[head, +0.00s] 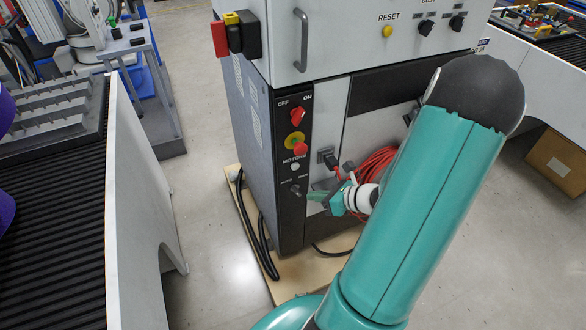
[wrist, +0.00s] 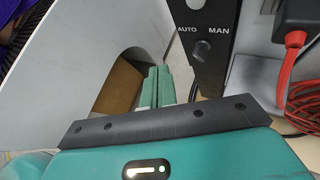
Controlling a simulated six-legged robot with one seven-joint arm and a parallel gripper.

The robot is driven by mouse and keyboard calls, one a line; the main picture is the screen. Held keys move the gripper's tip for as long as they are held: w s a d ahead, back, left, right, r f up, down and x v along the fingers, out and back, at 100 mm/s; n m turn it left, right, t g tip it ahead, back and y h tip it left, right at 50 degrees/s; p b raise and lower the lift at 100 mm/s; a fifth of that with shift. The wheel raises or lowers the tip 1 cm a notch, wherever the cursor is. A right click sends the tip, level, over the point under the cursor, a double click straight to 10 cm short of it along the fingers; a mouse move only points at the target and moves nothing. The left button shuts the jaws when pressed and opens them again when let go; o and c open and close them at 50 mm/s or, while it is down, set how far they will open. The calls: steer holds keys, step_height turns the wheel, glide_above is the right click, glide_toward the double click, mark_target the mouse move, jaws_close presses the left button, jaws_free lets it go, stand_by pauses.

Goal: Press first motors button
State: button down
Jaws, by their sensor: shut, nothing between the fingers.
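The motors button (head: 295,167) is a small pale round button under the "MOTORS" label on the black panel strip of the cabinet. In the wrist view a pale round button, likely the same one, is cut by the top edge (wrist: 195,4). My gripper (head: 309,196) is shut and empty, with its green fingertips in front of the strip, lower than the button and near the AUTO/MAN selector. In the wrist view the closed fingers (wrist: 159,72) point up the picture, left of the selector. I cannot tell whether they touch the panel.
The AUTO/MAN selector (head: 295,190) is below the button. A red emergency stop (head: 300,149) on a yellow base and a red OFF/ON switch (head: 297,114) are above. A coiled red cable (head: 374,166) hangs right of the strip. A conveyor (head: 60,220) stands left, with open floor between.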

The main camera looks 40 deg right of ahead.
mark_target(295, 166)
steer(key=w+d, duration=0.2)
steer(key=w, duration=0.6)
steer(key=shift+w+d, duration=0.15)
steer(key=shift+d, duration=0.25)
steer(key=shift+w, duration=0.15)
stand_by(1.7)
steer(key=shift+w+d, duration=0.15)
steer(key=shift+w, duration=0.1)
steer(key=shift+w+d, duration=0.1)
steer(key=shift+w, duration=0.35)
stand_by(0.8)
steer(key=shift+s, duration=0.1)
steer(key=shift+s+a, duration=0.25)
steer(key=shift+s, duration=0.5)
